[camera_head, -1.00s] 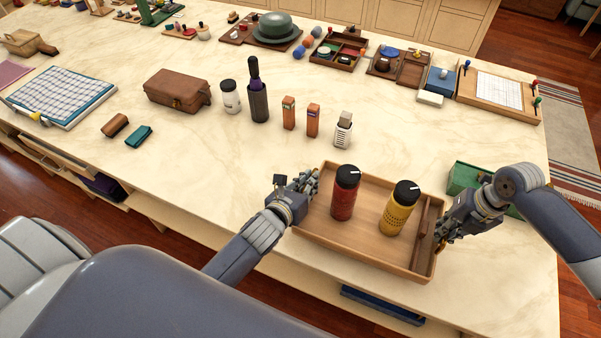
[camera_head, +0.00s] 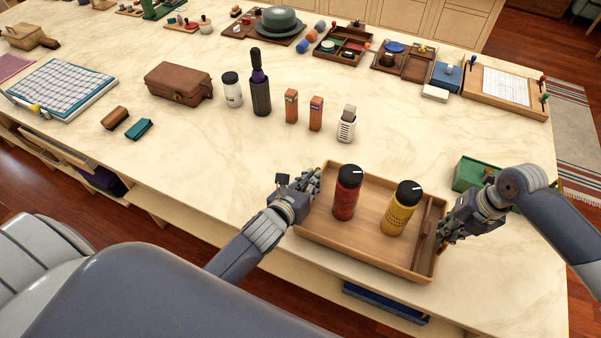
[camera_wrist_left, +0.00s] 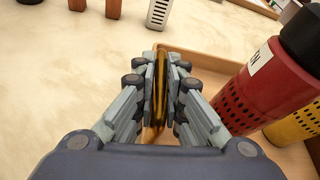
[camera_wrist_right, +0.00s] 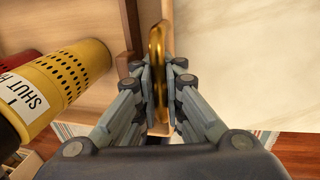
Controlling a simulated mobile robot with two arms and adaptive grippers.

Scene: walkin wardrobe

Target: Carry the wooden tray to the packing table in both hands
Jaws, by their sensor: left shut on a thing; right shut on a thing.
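The wooden tray (camera_head: 345,247) is at the near edge of the marble-topped counter, and I cannot tell whether it is clear of the surface. A red bottle (camera_head: 346,195) and a yellow bottle (camera_head: 401,212) with black caps stand upright in it. My left gripper (camera_head: 314,184) is shut on the tray's left side, at a brass-coloured handle (camera_wrist_left: 160,85). My right gripper (camera_head: 443,238) is shut on the right side, at another brass-coloured handle (camera_wrist_right: 156,60). I cannot tell which surface is the packing table.
A green box (camera_head: 473,174) sits close behind my right gripper. Behind the tray stand a white shaker (camera_head: 347,127), two orange cartons (camera_head: 316,115), a dark bottle (camera_head: 260,93) and a brown case (camera_head: 179,84). Bare marble (camera_head: 225,160) lies left of the tray.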

